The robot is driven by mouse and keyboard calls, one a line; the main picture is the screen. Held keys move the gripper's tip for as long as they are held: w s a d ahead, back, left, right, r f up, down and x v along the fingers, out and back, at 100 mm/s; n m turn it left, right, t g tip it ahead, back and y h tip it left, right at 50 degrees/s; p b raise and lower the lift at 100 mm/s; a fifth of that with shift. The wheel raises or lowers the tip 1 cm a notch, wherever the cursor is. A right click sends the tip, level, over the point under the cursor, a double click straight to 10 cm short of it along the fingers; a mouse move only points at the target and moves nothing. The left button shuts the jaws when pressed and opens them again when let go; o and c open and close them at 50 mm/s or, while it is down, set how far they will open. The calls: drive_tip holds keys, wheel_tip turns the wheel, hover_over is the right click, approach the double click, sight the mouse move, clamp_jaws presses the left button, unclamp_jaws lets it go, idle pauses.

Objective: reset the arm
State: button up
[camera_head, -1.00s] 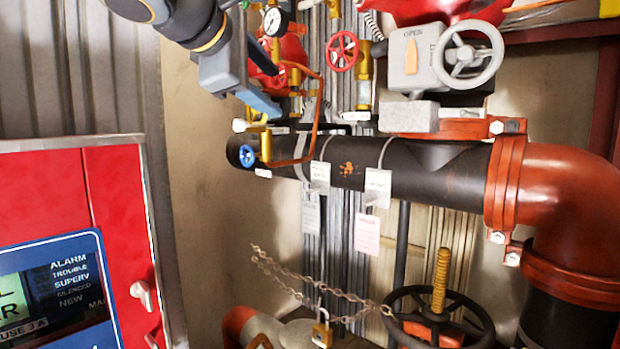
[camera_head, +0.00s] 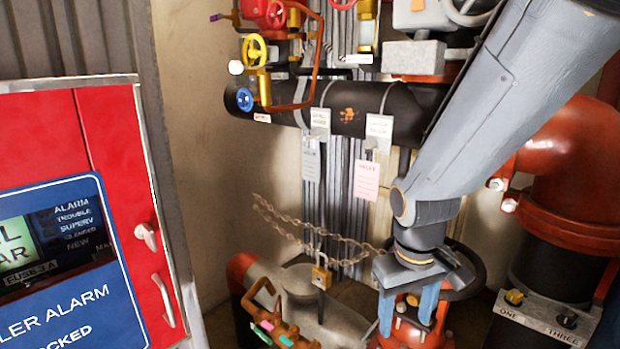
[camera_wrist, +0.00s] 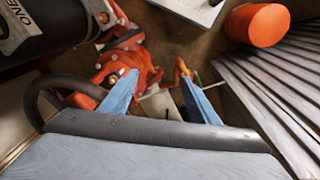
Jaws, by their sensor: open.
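My gripper (camera_head: 406,325) is low at the right of the head view, pointing down with its two blue fingers apart and nothing seen between them. It is in front of the black handwheel (camera_head: 472,268) and hides much of it. The fingers overlap a red valve body (camera_head: 402,338) in this view; I cannot tell whether they touch it. In the wrist view my gripper (camera_wrist: 160,82) is also open, with red fittings (camera_wrist: 120,62) beyond the left finger and a dark curved bar crossing near the finger bases.
A black pipe (camera_head: 350,108) with hanging tags runs behind my arm. A padlock (camera_head: 321,275) hangs on a chain left of my gripper. Red pipework (camera_head: 570,165) stands at right, above a labelled plate (camera_head: 545,318). A red alarm cabinet (camera_head: 40,140) fills the left.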

drive_tip(key=s+d+f+m+g+b, duration=0.1)
drive_tip(key=s+f+m+b, duration=0.1)
drive_tip(key=f+b, duration=0.5)
wheel_tip(320, 180, down, 2)
drive_tip(key=shift+s+d+f+m+y+b, duration=0.2)
drive_tip(key=shift+s+d+m+y+b, duration=0.2)
drive_tip(key=shift+s, duration=0.3)
idle(1.4)
